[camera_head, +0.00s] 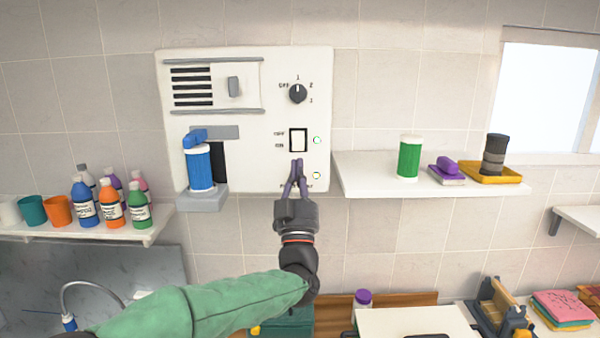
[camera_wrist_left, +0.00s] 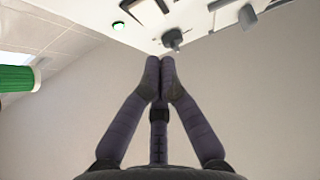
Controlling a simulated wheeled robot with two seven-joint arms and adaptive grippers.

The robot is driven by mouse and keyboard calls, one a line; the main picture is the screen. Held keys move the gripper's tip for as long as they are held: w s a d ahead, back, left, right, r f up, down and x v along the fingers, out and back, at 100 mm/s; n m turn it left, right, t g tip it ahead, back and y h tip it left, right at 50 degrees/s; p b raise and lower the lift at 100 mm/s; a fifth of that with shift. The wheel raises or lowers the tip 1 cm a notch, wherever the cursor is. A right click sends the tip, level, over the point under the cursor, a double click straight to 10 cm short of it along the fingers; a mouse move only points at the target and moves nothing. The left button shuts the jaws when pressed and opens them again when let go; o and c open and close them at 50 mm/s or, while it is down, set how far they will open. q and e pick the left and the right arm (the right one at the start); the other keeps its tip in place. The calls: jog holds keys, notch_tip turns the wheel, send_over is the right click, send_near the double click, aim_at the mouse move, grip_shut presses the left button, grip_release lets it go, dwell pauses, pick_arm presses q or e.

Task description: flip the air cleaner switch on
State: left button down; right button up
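The air cleaner (camera_head: 235,120) is a white wall panel in the head view. Its switch (camera_head: 298,140) is a white rocker in a black frame, with small labels reading OFF above and ON below at its left. I cannot tell which way the rocker is tipped. My left gripper (camera_head: 296,172) points up just below the switch, in front of the lower panel, and hides part of a label there. Its fingertips meet with nothing between them, as the left wrist view also shows (camera_wrist_left: 160,66). Whether it touches the panel is unclear. My right gripper is out of view.
A blue canister (camera_head: 199,166) stands at the panel's lower left. A shelf (camera_head: 370,184) at right holds a green canister (camera_head: 409,157). Bottles (camera_head: 110,205) stand on the left shelf.

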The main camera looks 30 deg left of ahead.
pick_arm(q)
jog(key=s+d+f+b, duration=0.1)
jog(key=s+d+f, duration=0.1)
jog(key=f, duration=0.5)
jog(key=shift+s+f+b, duration=0.15)
jog(key=shift+s+b, duration=0.15)
jog(key=shift+s, duration=0.55)
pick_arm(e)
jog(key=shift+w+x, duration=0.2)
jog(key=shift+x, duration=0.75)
